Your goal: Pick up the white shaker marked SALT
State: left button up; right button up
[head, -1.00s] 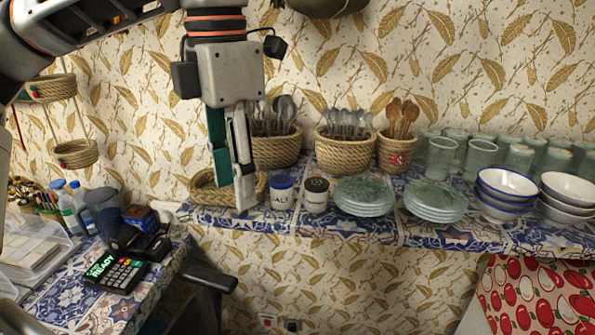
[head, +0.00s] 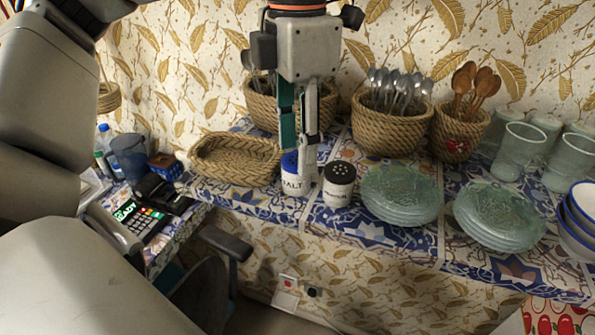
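The white shaker marked SALT (head: 292,188) has a blue lid and stands upright near the front edge of the tiled shelf (head: 262,200). My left gripper (head: 299,165) points down over it with its fingers apart. The pale finger overlaps the shaker's right side, between it and the neighbouring shaker. The teal-padded finger ends at the lid, its tip seemingly behind it. Contact cannot be told. A second white shaker with a black lid (head: 338,186) stands close on the right. My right gripper is not in view.
A low woven basket (head: 235,160) lies to the left. Cutlery baskets (head: 390,133) stand behind. Stacked glass plates (head: 400,195) are to the right, with glasses and bowls beyond. A card reader (head: 140,218) sits on the lower left counter.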

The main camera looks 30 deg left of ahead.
pick_arm(q)
jog(key=shift+f, duration=1.45)
jog(key=c, duration=0.9)
jog(key=shift+r, duration=0.1)
